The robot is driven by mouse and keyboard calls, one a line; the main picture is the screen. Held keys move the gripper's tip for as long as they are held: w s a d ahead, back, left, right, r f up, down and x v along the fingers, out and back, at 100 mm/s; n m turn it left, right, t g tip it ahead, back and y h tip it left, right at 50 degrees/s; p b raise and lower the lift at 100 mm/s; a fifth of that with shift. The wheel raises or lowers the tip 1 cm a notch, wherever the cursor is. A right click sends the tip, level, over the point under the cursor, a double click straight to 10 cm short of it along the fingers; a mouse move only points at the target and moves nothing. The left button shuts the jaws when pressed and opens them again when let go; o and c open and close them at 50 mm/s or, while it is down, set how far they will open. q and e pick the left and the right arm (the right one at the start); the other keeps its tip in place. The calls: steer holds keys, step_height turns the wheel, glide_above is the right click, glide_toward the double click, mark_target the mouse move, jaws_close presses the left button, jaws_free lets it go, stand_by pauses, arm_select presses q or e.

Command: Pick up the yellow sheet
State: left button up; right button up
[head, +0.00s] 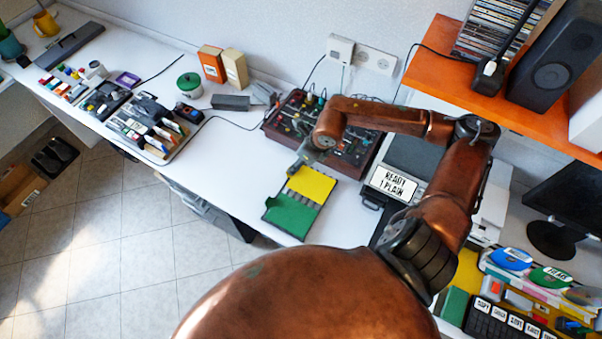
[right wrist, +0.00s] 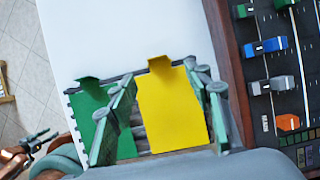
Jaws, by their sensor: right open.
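The yellow sheet (head: 313,184) lies on the white desk beside a green sheet (head: 290,214). In the right wrist view the yellow sheet (right wrist: 172,108), with a small tab at one end, shows between the two fingers of my right gripper (right wrist: 162,108). The fingers are wide apart and nothing is gripped. The green sheet (right wrist: 97,110) is partly hidden by the left-hand finger. In the head view my right gripper (head: 299,168) is at the far left corner of the yellow sheet. A copper arm end at the wrist view's lower left looks like my left gripper (right wrist: 38,142); its fingers are unclear.
A control panel with knobs and sliders (head: 355,150) stands right behind the sheets, close to my right gripper. A device with a "READY 1 PLAIN" display (head: 396,183) is to the right. Bare desk (head: 235,165) lies to the left.

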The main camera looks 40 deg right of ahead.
mark_target(308, 180)
steer(key=shift+x, duration=2)
steer(key=b+x, duration=0.1)
steer(key=x, duration=0.2)
steer(key=shift+w+a+f, duration=0.15)
steer(key=shift+f, duration=0.15)
arm_select(q)
steer(key=shift+s+f, duration=0.25)
steer(key=shift+s, duration=0.4)
steer(key=shift+s+f, duration=0.2)
steer(key=shift+s, duration=0.45)
arm_select(e)
steer(key=c, duration=0.8)
